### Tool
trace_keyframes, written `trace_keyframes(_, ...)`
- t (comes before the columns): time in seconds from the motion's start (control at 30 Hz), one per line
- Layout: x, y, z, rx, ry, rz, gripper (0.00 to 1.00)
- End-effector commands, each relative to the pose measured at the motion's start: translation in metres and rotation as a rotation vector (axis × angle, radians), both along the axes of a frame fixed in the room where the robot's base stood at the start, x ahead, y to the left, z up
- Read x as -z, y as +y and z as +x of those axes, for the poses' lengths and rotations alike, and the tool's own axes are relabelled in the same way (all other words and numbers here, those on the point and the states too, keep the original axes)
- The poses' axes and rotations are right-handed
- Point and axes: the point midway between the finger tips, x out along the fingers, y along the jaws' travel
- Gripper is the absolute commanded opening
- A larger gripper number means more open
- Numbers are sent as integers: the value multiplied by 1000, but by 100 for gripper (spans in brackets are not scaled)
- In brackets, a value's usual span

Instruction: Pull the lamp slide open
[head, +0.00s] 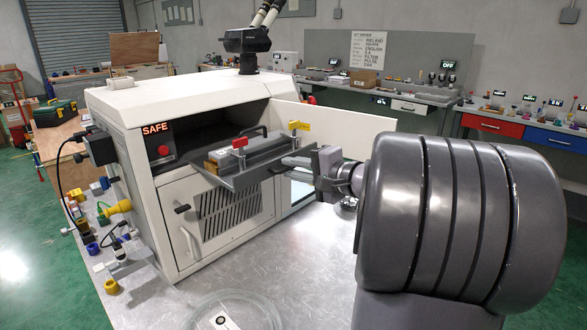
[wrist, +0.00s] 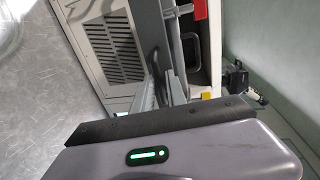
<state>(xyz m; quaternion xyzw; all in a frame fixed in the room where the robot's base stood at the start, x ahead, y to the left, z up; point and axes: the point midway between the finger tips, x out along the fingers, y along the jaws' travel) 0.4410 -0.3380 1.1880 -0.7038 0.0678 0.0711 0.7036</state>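The white machine (head: 165,110) stands on a metal table with its front bay open and a lit "SAFE" sign above a red button. A grey slide tray (head: 245,165) juts out of the bay. It carries a red clamp (head: 239,143), a yellow clamp (head: 299,126), a brass-coloured block and a black handle (head: 252,132). The tray also shows in the wrist view (wrist: 187,50). I cannot tell for certain that this is the lamp slide. My gripper (head: 296,160) is at the tray's right side; whether it touches is unclear.
Below the tray is a vented door (head: 232,208) with handles. A white panel (head: 345,130) stands open behind my gripper. A round clear dish (head: 235,312) lies at the front of the table. Connectors and cables crowd the machine's left side. The tabletop right of the machine is mostly clear.

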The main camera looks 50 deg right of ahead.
Motion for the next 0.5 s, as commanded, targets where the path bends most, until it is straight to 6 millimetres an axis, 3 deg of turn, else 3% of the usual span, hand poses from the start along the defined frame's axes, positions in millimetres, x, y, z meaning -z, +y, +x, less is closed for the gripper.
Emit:
trace_keyframes(0.13, -1, -1, -4, 1, 0, 0, 17)
trace_keyframes(0.23, -5, -1, -18, 3, 0, 0, 17)
trace_keyframes(0.5, -20, -2, -85, 6, 0, 0, 17)
